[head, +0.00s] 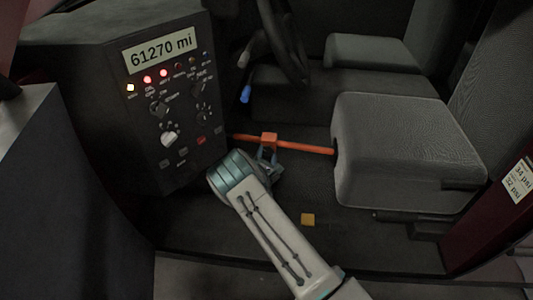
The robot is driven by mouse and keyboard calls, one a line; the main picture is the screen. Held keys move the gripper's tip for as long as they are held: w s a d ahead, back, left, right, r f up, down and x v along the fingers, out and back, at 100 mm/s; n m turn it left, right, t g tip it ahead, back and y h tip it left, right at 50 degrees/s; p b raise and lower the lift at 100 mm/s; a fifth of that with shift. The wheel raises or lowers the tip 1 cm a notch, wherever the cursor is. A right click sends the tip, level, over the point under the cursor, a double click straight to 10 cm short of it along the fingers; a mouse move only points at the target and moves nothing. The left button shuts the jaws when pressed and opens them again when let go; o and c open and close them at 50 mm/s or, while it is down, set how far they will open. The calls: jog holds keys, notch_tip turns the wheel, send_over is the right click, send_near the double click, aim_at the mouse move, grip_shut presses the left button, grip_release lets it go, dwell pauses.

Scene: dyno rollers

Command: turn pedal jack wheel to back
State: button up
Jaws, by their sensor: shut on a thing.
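The pedal jack (312,147) is an orange-red rod that runs level from beside the control box to the front of the near seat. An orange block (269,139) sits on the rod and looks like the jack's wheel part. My gripper (267,153) reaches in from below, just under the block, with its fingers shut at the block's lower side. The fingers are small here and partly hidden by my wrist. Which way the wheel is turned cannot be made out. The pedal end of the rod is hidden behind the control box.
The control box (180,120) with lit lamps, knobs and a "61270 mi" display stands at left. The near seat (393,135) is to the right. A steering wheel (290,45) and blue-tipped lever (246,93) are behind. A small yellow square (308,219) lies on the floor.

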jog(key=m, duration=0.6)
jog(key=shift+f+m+b, duration=0.1)
jog(key=shift+m+b, duration=0.2)
jog(key=shift+b, duration=0.1)
jog(key=shift+m+b, duration=1.1)
jog(key=shift+m, duration=1.1)
jog(key=o, duration=1)
jog(key=s, duration=0.4)
jog(key=s+p, duration=0.1)
jog(key=s, duration=0.4)
jog(key=s+p, duration=0.1)
jog(key=s, duration=0.3)
jog(key=shift+s+a, duration=0.25)
jog(key=shift+s, duration=0.15)
